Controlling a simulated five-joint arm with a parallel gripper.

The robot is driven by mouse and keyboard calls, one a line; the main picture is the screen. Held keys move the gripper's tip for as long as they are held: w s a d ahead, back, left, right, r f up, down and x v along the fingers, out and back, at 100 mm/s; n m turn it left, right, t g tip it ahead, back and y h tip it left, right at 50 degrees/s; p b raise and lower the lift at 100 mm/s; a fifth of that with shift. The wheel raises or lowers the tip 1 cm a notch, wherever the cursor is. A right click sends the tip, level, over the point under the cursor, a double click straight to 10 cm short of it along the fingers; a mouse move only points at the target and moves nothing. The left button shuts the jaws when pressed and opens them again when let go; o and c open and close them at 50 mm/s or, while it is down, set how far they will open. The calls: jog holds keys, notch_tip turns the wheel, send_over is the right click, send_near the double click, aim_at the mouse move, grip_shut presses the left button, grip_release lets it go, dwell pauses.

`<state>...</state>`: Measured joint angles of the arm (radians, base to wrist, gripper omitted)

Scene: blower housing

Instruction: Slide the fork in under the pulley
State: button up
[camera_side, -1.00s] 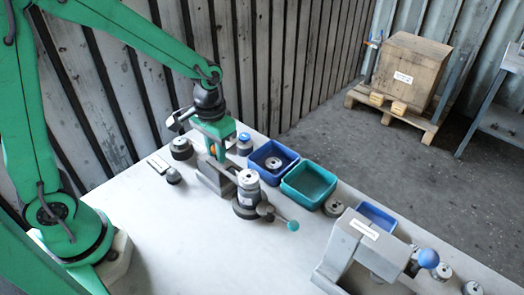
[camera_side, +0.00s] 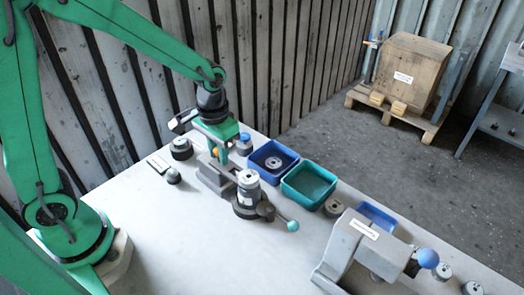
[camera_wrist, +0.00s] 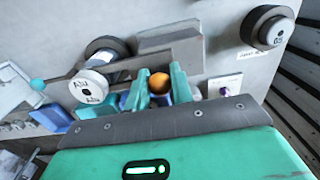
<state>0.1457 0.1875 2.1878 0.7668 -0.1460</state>
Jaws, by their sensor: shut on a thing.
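The pulley (camera_side: 248,179) is a pale silver cylinder on a dark round base, right of my gripper; its round lettered face shows in the wrist view (camera_wrist: 90,87). My gripper (camera_side: 215,153) is shut, with its two green fingers (camera_wrist: 160,78) on either side of an orange ball-like grip (camera_wrist: 131,99). The fork (camera_wrist: 170,62) appears as a grey bar at the fingers, running left toward the pulley. The fork's tip is hidden near the pulley, so I cannot tell whether it is under it.
A grey block (camera_side: 211,184) stands left of the pulley. A lever with a teal knob (camera_side: 292,225) sticks out to the right. Blue (camera_side: 288,156) and teal (camera_side: 300,195) bins are behind. A grey press-like fixture (camera_side: 345,250) stands at right. The front table is clear.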

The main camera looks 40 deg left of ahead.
jog(key=shift+d, duration=0.85)
dwell(0.3)
jog(key=o, duration=0.6)
jog(key=shift+c, duration=0.2)
jog(key=shift+r, duration=0.2)
jog(key=shift+r, duration=2.8)
jog(key=shift+a+r, duration=0.1)
